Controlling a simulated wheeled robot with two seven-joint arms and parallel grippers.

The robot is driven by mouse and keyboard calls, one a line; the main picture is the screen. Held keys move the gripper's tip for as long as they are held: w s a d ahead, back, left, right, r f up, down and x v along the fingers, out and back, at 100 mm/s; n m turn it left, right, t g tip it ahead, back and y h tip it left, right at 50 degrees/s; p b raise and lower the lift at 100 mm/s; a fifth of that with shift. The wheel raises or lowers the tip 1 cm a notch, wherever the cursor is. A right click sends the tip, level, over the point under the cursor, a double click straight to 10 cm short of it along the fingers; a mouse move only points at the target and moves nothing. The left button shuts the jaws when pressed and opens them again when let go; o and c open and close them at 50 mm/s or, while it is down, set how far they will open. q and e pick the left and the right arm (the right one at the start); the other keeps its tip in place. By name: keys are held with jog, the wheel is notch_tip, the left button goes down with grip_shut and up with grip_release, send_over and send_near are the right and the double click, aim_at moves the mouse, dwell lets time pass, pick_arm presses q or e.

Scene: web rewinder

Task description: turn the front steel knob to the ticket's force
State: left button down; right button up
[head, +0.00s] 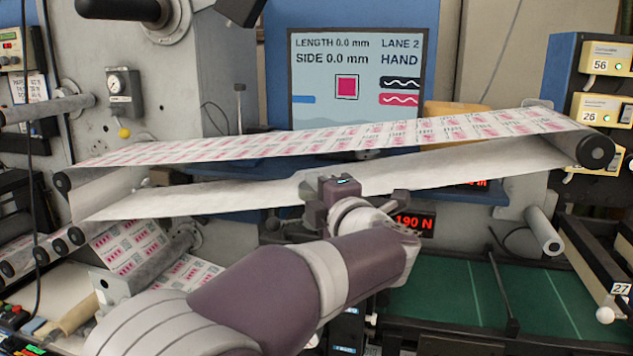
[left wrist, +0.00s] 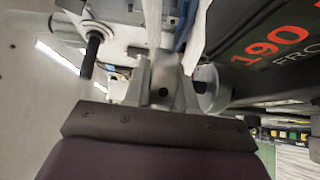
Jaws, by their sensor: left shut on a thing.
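My left gripper (head: 338,192) reaches in front of the machine below the printed web; its fingertips are hidden in the head view. In the left wrist view, the grey fingers (left wrist: 165,85) are shut at a round grey metal part, which looks like the front steel knob (left wrist: 214,90). Its turn angle cannot be read. A dark display (head: 414,223) shows 190 N in red behind my wrist. The same display (left wrist: 270,45) shows 190 and the letters FRO in the left wrist view. I cannot make out a force ticket. My right gripper is out of view.
The printed web (head: 330,138) spans above my arm, with its plain lower run close to my wrist. A screen (head: 357,78) reads LENGTH 0.0 mm, SIDE 0.0 mm, LANE 2, HAND. Yellow boxes (head: 604,108) stand at right. A green bed (head: 460,298) lies lower right.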

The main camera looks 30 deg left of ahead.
pick_arm(q)
jog(key=shift+r+n+g+y, duration=0.1)
jog(key=shift+n+g+y, duration=0.55)
jog(key=shift+g, duration=0.25)
jog(key=shift+n, duration=0.25)
jog(key=c, duration=1.2)
grip_release()
jog(key=shift+o, duration=0.9)
jog(key=shift+w, duration=0.15)
